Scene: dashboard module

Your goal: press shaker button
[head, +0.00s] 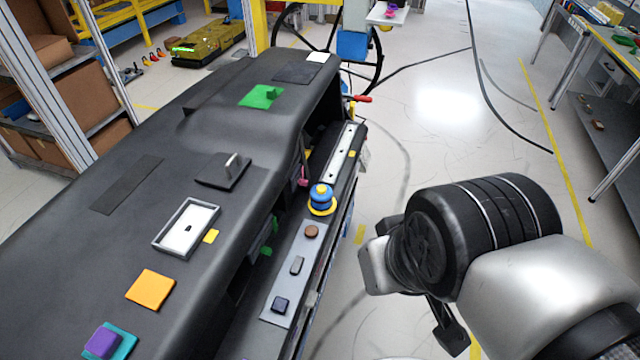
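The black dashboard module (110,225) runs across the left and middle of the head view. A grey panel strip (283,287) along its right side carries a round brown button (312,231), a small grey rectangular piece (296,265) and a dark blue square button (281,304). A blue and yellow round knob (321,194) stands at the strip's far end. I cannot tell which of these is the shaker button. My gripper (450,335) is to the right of the strip, clear of it. My wrist hides most of it, so its opening does not show.
On the dashboard top are a white-framed box (165,240), an orange square (151,290), a purple block (101,340) on a teal plate, a dark block with a lever (223,171) and a green piece (261,96). Shelving (50,95) stands left. Open floor lies right.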

